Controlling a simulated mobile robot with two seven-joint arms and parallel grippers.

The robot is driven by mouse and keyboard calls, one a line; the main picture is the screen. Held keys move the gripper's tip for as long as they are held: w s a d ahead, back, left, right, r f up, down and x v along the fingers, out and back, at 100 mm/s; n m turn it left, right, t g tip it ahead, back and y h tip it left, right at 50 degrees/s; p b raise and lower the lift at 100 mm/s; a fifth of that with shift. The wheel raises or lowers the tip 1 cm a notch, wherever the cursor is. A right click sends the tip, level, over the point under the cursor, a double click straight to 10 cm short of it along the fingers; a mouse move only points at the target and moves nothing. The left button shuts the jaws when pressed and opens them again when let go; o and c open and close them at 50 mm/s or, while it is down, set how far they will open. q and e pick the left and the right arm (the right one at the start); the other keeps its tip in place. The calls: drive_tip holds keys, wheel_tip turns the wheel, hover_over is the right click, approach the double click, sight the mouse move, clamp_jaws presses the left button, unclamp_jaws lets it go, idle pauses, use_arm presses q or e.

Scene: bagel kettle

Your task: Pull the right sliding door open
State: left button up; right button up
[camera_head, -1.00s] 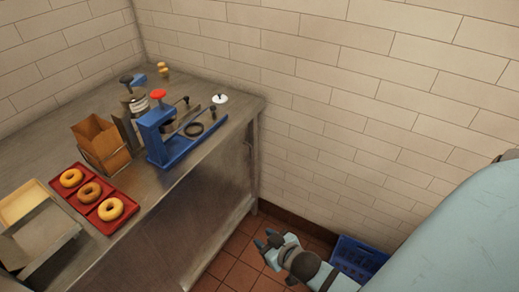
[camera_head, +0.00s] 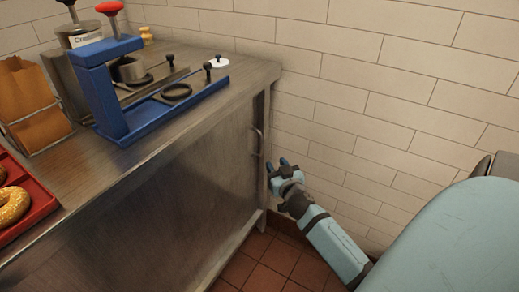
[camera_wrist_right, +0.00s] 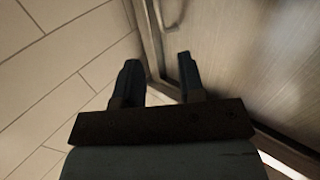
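The right sliding door (camera_head: 200,195) is a brushed metal panel on the front of the steel counter, and it looks closed. Its upright bar handle (camera_head: 258,142) is near the panel's right end. The handle also shows at the top of the right wrist view (camera_wrist_right: 153,30). My right gripper (camera_head: 278,164) is just right of and slightly below the handle, near the counter's corner leg. In the wrist view its two fingers (camera_wrist_right: 158,78) are apart with nothing between them, and the handle lies beyond the fingertips. My left gripper is not in view.
The steel countertop (camera_head: 215,115) carries a blue press (camera_head: 105,95), a brown paper bag (camera_head: 30,105) and a red tray (camera_head: 38,212) with a bagel (camera_head: 12,205). A tiled wall (camera_head: 400,100) stands close on the right. The tiled floor (camera_head: 265,262) below is clear.

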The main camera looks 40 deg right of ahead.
sight(262, 142)
drive_tip(key=b+x, duration=0.2)
drive_tip(key=x, duration=1.1)
drive_tip(key=shift+w+d+r+b, duration=0.15)
drive_tip(key=shift+w+d+b, duration=0.05)
drive_tip(key=shift+w+b, duration=0.15)
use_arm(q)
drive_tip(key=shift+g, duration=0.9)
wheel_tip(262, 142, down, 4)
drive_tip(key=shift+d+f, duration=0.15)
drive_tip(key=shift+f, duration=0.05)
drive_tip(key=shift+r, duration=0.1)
use_arm(e)
clamp_jaws()
